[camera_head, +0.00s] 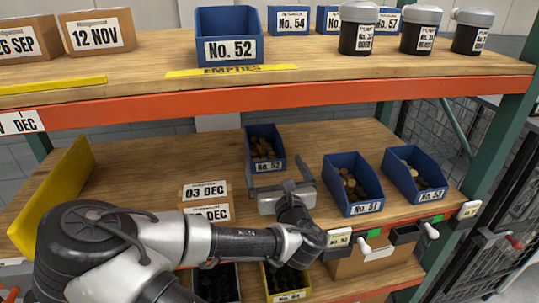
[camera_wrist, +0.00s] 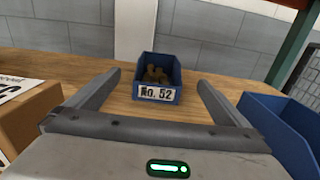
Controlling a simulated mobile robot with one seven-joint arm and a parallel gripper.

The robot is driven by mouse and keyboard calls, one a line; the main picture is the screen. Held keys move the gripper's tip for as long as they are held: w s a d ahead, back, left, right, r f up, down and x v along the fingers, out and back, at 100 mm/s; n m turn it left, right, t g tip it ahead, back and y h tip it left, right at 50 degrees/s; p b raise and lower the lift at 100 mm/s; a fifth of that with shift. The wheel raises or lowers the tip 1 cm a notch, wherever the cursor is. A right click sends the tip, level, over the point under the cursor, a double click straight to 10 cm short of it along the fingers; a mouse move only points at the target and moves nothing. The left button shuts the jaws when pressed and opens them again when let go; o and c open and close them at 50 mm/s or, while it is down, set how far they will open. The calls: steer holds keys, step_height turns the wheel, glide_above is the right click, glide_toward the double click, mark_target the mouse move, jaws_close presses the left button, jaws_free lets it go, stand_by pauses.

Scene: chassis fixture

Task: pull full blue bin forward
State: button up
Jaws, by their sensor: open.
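The full blue bin labelled No. 52 (camera_head: 264,150) stands towards the back of the middle shelf, with brown round pieces in it. In the wrist view this bin (camera_wrist: 157,80) is ahead, its label facing me, centred between the fingers. My gripper (camera_head: 278,173) is open and empty over the shelf in front of the bin. In the wrist view my gripper (camera_wrist: 158,90) has its two fingers spread wide, apart from the bin. An empty blue bin, also labelled No. 52 (camera_head: 230,47), stands on the upper shelf behind the yellow EMPTIES strip (camera_head: 232,70).
Two filled blue bins (camera_head: 352,184) (camera_head: 413,174) stand right of my gripper at the shelf front. Cardboard boxes (camera_head: 205,193) stand close on its left. A yellow panel (camera_head: 50,200) stands further left. The orange beam (camera_head: 270,95) and upper shelf pass overhead. Bare wood lies between gripper and bin.

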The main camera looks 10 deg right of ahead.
steer(key=b, duration=0.3)
glide_above(264, 151)
stand_by(0.3)
steer(key=c, duration=1.4)
